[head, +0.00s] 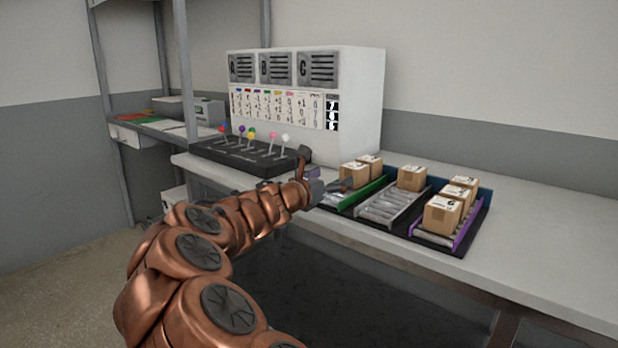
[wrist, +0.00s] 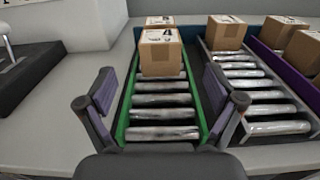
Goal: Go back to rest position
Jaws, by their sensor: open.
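My gripper (head: 330,187) is at the end of my copper-coloured arm, at the near left end of the roller lanes. In the wrist view my gripper (wrist: 160,110) has its two fingers wide apart, with nothing between them but the green-edged roller lane beyond. That lane (wrist: 163,132) holds two cardboard boxes at its far end, the nearer box (wrist: 162,52) clear of the fingers. In the head view the arm partly hides the near end of this lane.
A middle roller lane (head: 388,208) holds one box (head: 411,178). A purple-edged lane (head: 470,226) holds several boxes. A black lever panel (head: 240,155) stands left of the gripper, before a white cabinet (head: 360,110). The counter (head: 560,270) is clear at right.

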